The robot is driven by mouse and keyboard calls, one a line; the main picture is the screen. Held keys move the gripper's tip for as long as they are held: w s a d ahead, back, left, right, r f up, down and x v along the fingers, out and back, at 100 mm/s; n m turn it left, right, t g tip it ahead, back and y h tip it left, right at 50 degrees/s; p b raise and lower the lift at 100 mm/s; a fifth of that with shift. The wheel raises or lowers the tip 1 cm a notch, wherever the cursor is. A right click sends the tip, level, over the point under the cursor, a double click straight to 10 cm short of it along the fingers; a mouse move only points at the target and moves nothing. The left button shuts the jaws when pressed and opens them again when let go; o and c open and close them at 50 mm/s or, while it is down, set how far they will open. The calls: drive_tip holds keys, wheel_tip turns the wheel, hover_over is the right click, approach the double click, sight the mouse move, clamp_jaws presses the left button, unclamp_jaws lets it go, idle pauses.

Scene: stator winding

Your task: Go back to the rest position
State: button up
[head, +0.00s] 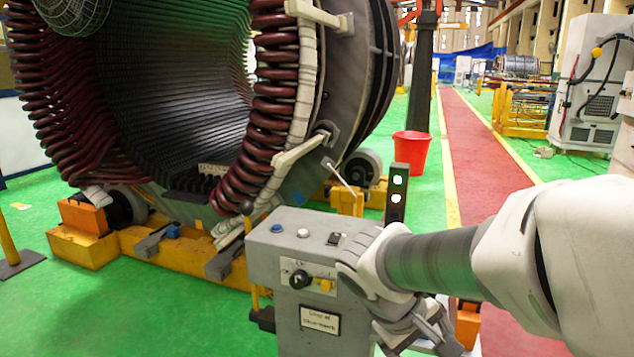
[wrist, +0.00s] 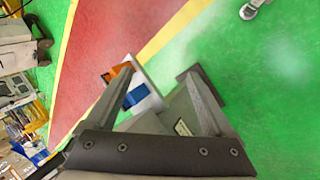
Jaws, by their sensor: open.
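My gripper (head: 425,335) is low at the right of the head view, beside and partly behind the grey control box. In the wrist view my gripper (wrist: 158,76) points down with its two fingers spread, and nothing is held between them. The control box (head: 285,247) has buttons on top, a black knob and a label plate on its front. The large stator (head: 265,110) with dark red coils stands behind it on a yellow cradle (head: 95,250).
A red bucket (head: 410,155) stands on the green floor behind the control box. A red walkway (head: 485,145) with yellow edges runs back at the right. A white cabinet (head: 590,90) stands at the far right. Green floor at the front left is clear.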

drive_tip(key=s+a+r+m+t+y, duration=0.35)
drive_tip(key=s+r+m+y, duration=0.2)
drive_tip(key=s, duration=0.45)
wheel_tip(320, 180, up, 19)
drive_tip(key=d+n+p, duration=0.1)
drive_tip(key=p, duration=1.7)
drive_tip(key=shift+w+f+p, duration=0.2)
drive_tip(key=shift+w+p, duration=0.1)
